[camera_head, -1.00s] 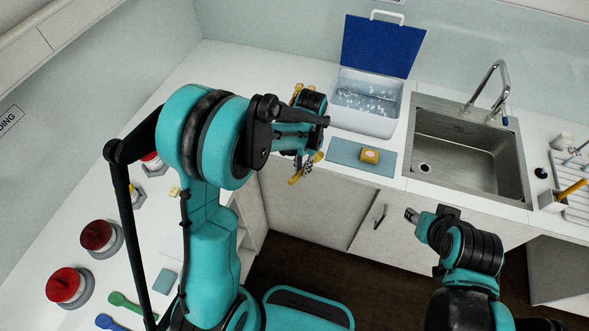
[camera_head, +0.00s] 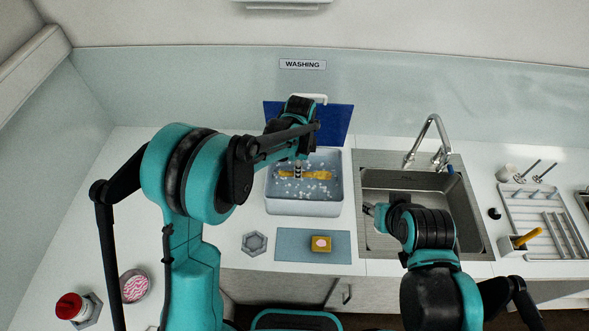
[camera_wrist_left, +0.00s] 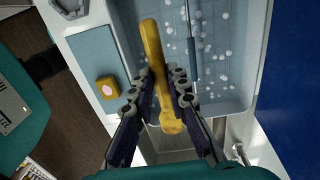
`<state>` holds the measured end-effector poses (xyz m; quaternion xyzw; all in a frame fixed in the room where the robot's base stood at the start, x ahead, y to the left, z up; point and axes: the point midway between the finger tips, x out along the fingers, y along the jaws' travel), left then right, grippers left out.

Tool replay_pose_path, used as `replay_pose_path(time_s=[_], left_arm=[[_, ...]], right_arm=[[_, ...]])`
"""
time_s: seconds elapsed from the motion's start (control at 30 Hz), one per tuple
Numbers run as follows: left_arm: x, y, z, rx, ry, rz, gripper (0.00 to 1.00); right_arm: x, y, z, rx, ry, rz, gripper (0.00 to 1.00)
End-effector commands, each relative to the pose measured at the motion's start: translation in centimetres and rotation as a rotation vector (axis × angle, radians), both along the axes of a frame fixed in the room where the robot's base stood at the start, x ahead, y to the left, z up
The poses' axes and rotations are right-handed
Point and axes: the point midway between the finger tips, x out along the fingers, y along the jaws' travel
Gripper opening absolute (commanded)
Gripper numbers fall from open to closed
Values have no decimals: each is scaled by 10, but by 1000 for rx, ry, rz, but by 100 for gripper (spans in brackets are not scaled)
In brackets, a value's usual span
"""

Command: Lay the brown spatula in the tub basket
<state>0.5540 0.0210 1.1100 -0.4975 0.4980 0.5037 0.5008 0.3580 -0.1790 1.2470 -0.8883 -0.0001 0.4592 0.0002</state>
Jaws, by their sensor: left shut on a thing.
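The spatula (camera_head: 320,175) looks yellow-brown. My left gripper (camera_head: 298,172) is shut on it and holds it over the white tub (camera_head: 305,208). In the left wrist view the spatula (camera_wrist_left: 153,45) lies lengthwise between the two fingers of my left gripper (camera_wrist_left: 162,85), with its wider end toward the bottom. Whether it touches the water or the basket I cannot tell. The tub holds water with white foam flecks; I cannot make out the basket clearly. My right gripper (camera_head: 372,208) is by the sink's left edge; its jaws are too small to judge.
The tub's blue lid (camera_head: 338,122) stands open behind it. A yellow sponge (camera_head: 321,243) lies on a blue-grey mat (camera_head: 285,240) in front. The sink (camera_head: 410,195) with its tap (camera_head: 430,135) is right of the tub. A thin tool with a blue-grey grip (camera_wrist_left: 192,60) shows in the tub.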

Motion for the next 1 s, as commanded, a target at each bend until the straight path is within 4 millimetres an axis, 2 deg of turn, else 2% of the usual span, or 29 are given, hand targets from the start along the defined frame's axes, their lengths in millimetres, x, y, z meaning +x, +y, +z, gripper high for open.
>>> replay_pose_path(time_s=[0.37, 0.77, 1.0], left_arm=[[0, 0, -13, -1, 0, -3, 0], [0, 0, -50, -1, 0, -3, 0], [0, 0, -74, -1, 0, -2, 0]], right_arm=[[0, 0, -8, 0, 0, 0, 40], [0, 0, -29, 0, 0, 0, 40], [0, 0, -50, 0, 0, 0, 40]])
